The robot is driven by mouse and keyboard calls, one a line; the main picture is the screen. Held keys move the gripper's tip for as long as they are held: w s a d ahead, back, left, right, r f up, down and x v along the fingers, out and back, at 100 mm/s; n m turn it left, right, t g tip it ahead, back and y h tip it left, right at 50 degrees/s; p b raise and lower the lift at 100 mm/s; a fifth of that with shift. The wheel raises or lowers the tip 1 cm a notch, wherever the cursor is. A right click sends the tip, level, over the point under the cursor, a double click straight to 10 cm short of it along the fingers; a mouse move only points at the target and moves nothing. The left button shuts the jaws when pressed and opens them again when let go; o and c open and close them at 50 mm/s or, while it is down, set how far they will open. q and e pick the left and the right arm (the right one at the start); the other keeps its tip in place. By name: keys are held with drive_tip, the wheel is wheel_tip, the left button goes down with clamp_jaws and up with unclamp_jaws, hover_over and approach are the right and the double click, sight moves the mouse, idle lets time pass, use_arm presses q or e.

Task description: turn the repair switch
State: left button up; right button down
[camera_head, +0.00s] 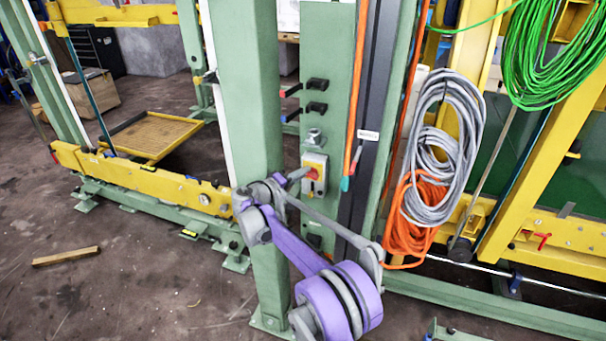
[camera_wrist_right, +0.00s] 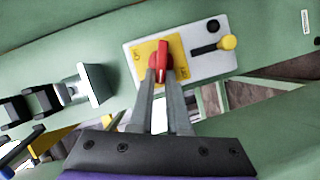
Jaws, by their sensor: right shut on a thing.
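The repair switch is a red rotary knob (camera_wrist_right: 163,58) on a yellow plate (camera_wrist_right: 146,55), set on a light box (camera_wrist_right: 197,60) on a green panel. In the wrist view the two grey fingers of my right gripper (camera_wrist_right: 161,80) are shut on the red knob, one on each side. The knob stands roughly upright there, tilted slightly. My left gripper is not in view.
Black handles (camera_head: 316,95) stick out above the switch box. An orange cable (camera_head: 357,90) hangs to its right, with coiled grey cable (camera_head: 447,140) and orange cable (camera_head: 408,235) beyond. A green column (camera_head: 247,100) stands just left. The floor at lower left is mostly free.

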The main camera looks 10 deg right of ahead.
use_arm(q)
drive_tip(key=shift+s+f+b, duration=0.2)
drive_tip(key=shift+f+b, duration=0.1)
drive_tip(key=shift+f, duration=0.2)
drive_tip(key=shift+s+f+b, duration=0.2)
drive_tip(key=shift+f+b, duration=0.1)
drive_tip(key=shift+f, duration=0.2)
use_arm(e)
drive_tip(key=shift+f+n+h, duration=0.25)
drive_tip(key=shift+n+h, duration=0.15)
drive_tip(key=shift+n, duration=0.5)
drive_tip(key=shift+f+n+h, duration=0.25)
drive_tip(key=shift+n+h, duration=0.15)
drive_tip(key=shift+n, duration=0.5)
drive_tip(key=c, duration=0.9)
unclamp_jaws()
drive_tip(key=shift+a, duration=0.1)
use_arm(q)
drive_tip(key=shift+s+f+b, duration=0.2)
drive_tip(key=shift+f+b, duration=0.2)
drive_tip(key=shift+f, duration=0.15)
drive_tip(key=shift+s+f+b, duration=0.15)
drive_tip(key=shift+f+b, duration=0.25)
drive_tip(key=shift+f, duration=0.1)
use_arm(e)
drive_tip(key=v, duration=1)
drive_tip(key=shift+s+a+f, duration=0.15)
drive_tip(key=shift+s+a, duration=0.05)
drive_tip(key=shift+s, duration=0.1)
